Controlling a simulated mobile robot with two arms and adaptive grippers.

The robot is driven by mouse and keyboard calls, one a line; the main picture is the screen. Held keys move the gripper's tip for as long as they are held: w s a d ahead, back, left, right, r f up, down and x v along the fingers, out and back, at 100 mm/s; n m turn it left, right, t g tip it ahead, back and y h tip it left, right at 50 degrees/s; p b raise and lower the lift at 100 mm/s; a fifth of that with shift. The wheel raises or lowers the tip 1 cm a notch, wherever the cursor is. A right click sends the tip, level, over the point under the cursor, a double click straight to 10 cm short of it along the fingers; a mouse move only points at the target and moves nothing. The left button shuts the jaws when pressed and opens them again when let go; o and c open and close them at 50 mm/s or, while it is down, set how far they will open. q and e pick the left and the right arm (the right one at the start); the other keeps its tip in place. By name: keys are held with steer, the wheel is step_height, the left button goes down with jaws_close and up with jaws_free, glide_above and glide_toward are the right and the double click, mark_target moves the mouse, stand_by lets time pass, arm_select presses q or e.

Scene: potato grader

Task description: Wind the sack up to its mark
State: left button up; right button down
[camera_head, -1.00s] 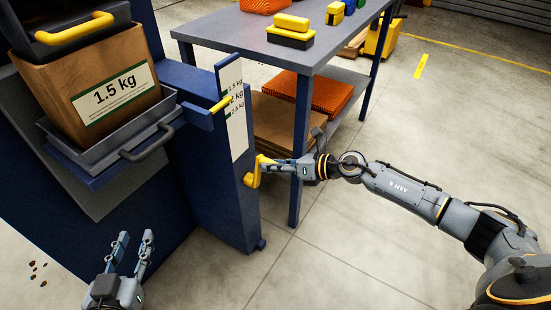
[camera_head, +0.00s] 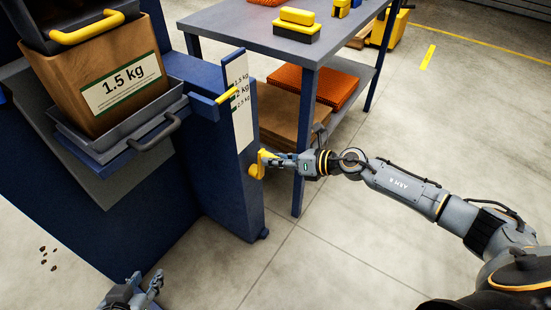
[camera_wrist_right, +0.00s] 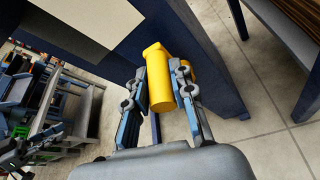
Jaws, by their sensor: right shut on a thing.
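The brown sack (camera_head: 152,52), labelled 1.5 kg, stands in a grey tray (camera_head: 110,143) at the left of the head view. To its right, a white scale plate (camera_head: 241,126) reads 1.5, 2 and 2.5 kg. A yellow pointer (camera_head: 227,95) lies close to the 2 kg mark. My right gripper (camera_head: 268,161) is shut on the yellow crank handle on the blue column; the handle (camera_wrist_right: 159,78) sits between both fingers in the right wrist view. My left gripper (camera_head: 146,279) is at the bottom edge, partly cut off, its fingers apart and empty.
A work table (camera_head: 256,36) with yellow and black blocks (camera_head: 297,25) stands behind the column. Its lower shelf holds an orange stack (camera_head: 318,85). A grey bar handle (camera_head: 155,133) juts from the tray front.

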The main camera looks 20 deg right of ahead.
steer(key=shift+s+a+f+g, duration=0.2)
steer(key=shift+s+a+g, duration=0.05)
steer(key=shift+a+g, duration=0.05)
steer(key=c, duration=1.4)
jaws_free()
steer(key=shift+o, duration=1.4)
steer(key=shift+w+r, duration=0.1)
steer(key=shift+d, duration=0.15)
steer(key=shift+d, duration=0.15)
steer(key=v, duration=1.1)
steer(key=shift+s, duration=0.4)
steer(key=shift+d, duration=0.15)
